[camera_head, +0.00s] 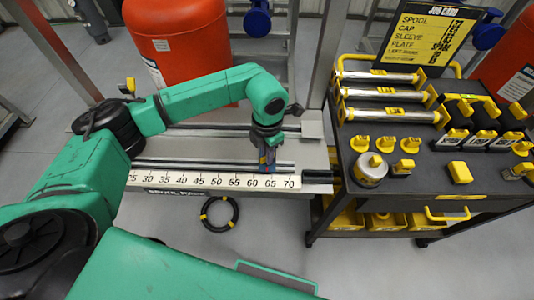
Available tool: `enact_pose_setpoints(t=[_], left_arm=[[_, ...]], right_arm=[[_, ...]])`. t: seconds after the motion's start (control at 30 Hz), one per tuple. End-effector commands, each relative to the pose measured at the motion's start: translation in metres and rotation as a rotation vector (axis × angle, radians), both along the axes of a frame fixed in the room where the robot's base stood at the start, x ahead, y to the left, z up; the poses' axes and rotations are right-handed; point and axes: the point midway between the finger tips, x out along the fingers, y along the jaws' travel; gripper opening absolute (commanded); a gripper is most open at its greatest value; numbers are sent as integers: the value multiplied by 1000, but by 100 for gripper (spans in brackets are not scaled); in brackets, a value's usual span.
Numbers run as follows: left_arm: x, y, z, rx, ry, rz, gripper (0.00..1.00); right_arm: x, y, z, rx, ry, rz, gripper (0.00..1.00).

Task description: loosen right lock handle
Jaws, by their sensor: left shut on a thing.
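My left gripper (268,160) points down at the right part of the rail bench (316,131), just behind the 65 mark of the white scale (210,181). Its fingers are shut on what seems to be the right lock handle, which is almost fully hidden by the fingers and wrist. I cannot tell how far the handle is turned. My right gripper is not in view.
A black cart (345,165) with yellow-capped rods, caps and blocks stands close on the right. A red tank (180,45) stands behind the bench. A black ring (219,213) lies on the floor in front. The floor between bench and cart is clear.

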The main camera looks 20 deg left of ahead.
Motion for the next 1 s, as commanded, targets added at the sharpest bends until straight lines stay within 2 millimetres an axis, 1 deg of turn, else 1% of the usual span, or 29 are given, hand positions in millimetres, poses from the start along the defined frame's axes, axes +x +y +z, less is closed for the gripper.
enact_pose_setpoints(t=[0.03, 0.3, 0.4, 0.63, 0.73, 1.0], left_arm=[[1, 0, -2, 0, -2, -29, 0], [0, 0, -2, -1, -2, -226, 0], [0, 0, -1, -1, -2, -262, 0], [0, 0, 0, 0, -1, -265, 0], [0, 0, -1, 0, -1, -286, 0], [1, 0, -3, 0, -2, -479, 0]], right_arm=[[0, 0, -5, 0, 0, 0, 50], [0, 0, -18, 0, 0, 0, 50], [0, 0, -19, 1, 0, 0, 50], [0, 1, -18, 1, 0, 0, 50], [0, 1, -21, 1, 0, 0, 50], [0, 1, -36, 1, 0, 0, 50]])
